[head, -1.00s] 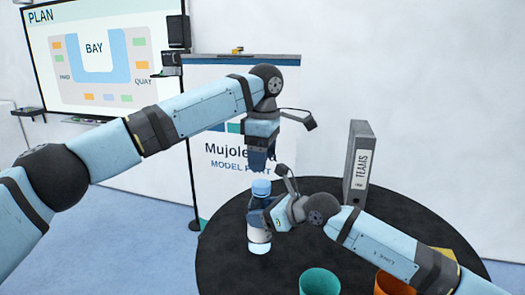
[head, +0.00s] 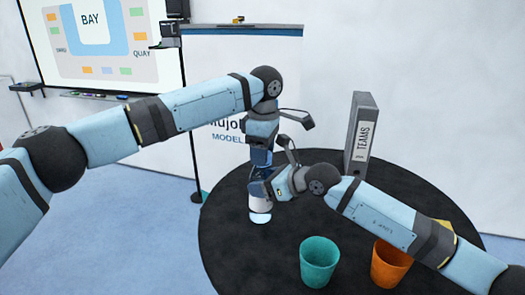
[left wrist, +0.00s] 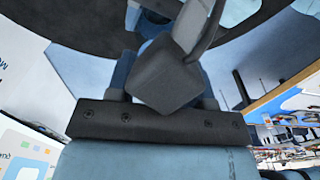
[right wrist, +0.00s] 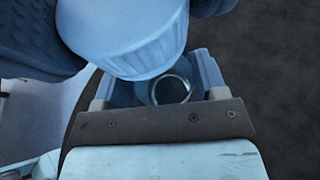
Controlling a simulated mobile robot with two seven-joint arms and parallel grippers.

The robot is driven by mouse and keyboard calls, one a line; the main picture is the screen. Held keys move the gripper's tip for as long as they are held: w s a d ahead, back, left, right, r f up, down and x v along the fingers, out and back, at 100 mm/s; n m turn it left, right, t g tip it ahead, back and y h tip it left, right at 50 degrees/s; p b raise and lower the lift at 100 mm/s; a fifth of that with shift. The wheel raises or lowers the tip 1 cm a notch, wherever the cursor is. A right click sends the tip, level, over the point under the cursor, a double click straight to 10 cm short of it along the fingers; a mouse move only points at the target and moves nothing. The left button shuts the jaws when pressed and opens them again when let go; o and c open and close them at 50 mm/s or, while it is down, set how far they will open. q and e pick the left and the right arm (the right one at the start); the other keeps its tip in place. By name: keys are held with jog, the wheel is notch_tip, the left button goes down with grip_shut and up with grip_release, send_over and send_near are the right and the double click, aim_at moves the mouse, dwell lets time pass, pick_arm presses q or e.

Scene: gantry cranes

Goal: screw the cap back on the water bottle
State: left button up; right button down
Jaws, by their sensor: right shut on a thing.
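The water bottle (head: 260,217) stands upright on the round black table in the head view, its lower part showing under my right gripper (head: 264,188). My right gripper is shut on the bottle from the right side. My left gripper (head: 259,160) points down directly over the bottle's top. The light blue ribbed cap (right wrist: 130,45) fills the upper middle of the right wrist view, with dark blue fingers of my left gripper on both sides of it. Whether those fingers press on the cap cannot be told. In the head view the cap is mostly hidden by the grippers.
A teal cup (head: 318,262) and an orange cup (head: 389,264) stand at the table's front. A grey binder (head: 362,132) stands upright at the back right. The black table (head: 228,245) is bare left of the cups. A banner stand (head: 215,75) is behind the table.

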pick_arm(q)
jog(key=shift+c, duration=1)
jog(key=shift+m, duration=1.6)
jog(key=o, duration=1)
jog(key=shift+d+r, duration=0.1)
jog(key=shift+r, duration=2.15)
jog(key=shift+c, duration=0.3)
